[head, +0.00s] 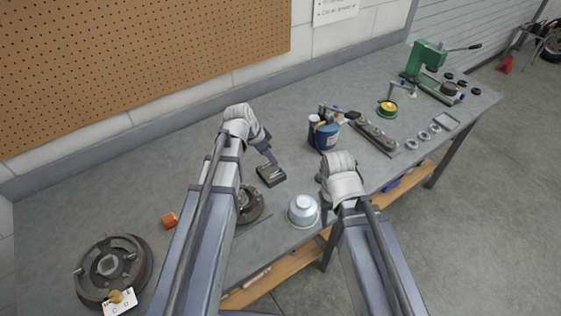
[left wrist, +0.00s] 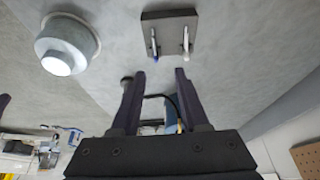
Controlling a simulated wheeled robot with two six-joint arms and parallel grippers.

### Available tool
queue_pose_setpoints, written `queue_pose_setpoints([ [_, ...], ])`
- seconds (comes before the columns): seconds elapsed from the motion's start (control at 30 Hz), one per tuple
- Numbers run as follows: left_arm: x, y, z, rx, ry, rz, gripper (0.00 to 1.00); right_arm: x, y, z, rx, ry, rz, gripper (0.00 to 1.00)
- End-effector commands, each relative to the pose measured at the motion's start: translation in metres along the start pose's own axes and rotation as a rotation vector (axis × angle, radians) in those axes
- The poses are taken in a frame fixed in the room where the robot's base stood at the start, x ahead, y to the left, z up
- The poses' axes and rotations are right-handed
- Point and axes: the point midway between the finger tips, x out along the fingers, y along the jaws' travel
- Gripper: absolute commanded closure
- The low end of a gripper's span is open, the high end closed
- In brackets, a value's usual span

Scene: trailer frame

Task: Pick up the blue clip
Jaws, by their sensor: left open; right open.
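A small dark square block (left wrist: 168,22) carries two slim upright pieces in the left wrist view. One has a blue end (left wrist: 155,58) and may be the blue clip; the other (left wrist: 185,42) looks whitish. In the head view the block (head: 271,177) lies on the bench just below my left gripper (head: 269,157), and the clip is too small to make out there. My left gripper is open and empty, its fingertips (left wrist: 161,74) apart and short of the block. My right gripper (head: 323,198) is open near the bench's front edge, beside a silvery cup; its fingers are partly hidden.
A hub part (head: 250,205) is partly behind my left arm. Bare bench lies behind the block.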

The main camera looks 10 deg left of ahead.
Motion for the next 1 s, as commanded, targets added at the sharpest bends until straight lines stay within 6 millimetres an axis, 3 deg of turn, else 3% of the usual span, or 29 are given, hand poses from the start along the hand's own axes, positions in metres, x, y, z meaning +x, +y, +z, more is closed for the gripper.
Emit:
queue_pose_setpoints([
  [0.33, 0.027, 0.001, 0.001, 0.000, -0.001, 0.001, 0.55, 0.025, -0.003, -0.002, 0.000, 0.000, 0.000, 0.50],
  [0.63, 0.034, 0.002, 0.000, 0.000, -0.002, 0.000, 0.55, 0.031, -0.003, -0.002, 0.000, 0.000, 0.000, 0.50],
  [1.0, 0.078, 0.006, -0.001, 0.000, -0.002, 0.000, 0.55, 0.071, -0.007, -0.004, 0.000, 0.000, 0.000, 0.50],
])
